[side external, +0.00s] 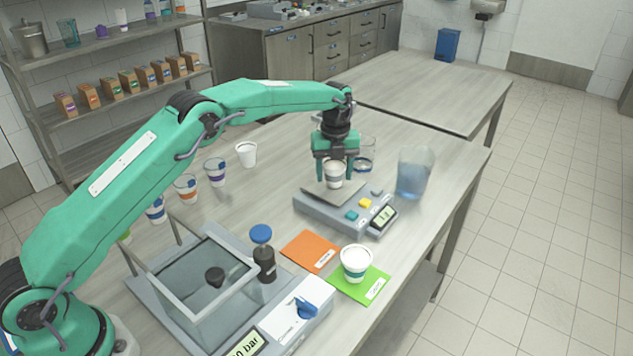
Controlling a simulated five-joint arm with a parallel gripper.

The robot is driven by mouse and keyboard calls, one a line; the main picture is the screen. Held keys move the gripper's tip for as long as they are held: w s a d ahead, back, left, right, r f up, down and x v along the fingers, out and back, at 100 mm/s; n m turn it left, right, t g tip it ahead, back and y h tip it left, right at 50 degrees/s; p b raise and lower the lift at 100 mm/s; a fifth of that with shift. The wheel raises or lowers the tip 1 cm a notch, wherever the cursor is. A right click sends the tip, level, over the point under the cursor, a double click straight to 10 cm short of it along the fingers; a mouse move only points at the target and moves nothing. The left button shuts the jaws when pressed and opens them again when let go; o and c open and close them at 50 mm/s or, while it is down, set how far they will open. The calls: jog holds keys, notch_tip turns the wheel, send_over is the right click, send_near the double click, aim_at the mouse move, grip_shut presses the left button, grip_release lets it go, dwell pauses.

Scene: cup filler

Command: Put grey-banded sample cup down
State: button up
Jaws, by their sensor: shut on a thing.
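The grey-banded sample cup (334,181) is white and upright at the scale. My gripper (337,166) points down with its fingers on either side of the cup's upper part, shut on it. The cup is over the plate of the scale (319,192); I cannot tell whether its base touches the plate. The scale has several coloured buttons and a small display whose reading is too small to read. Another white cup with a band (355,263) stands on the green card (372,291).
An orange card (310,251) lies bare beside the green one. A jug of bluish liquid (414,172) stands right of the scale, and a clear beaker (365,154) stands behind. A glass-walled chamber (205,285) and a blue-capped bottle (262,253) are at front left. Several cups stand at left.

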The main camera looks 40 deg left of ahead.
aim_at(334, 163)
jog(key=shift+f, duration=0.1)
jog(key=o, duration=1)
notch_tip(334, 163, up, 12)
jog(key=shift+f, duration=0.15)
jog(key=shift+r, duration=0.3)
jog(key=shift+r, duration=0.1)
dwell(0.5)
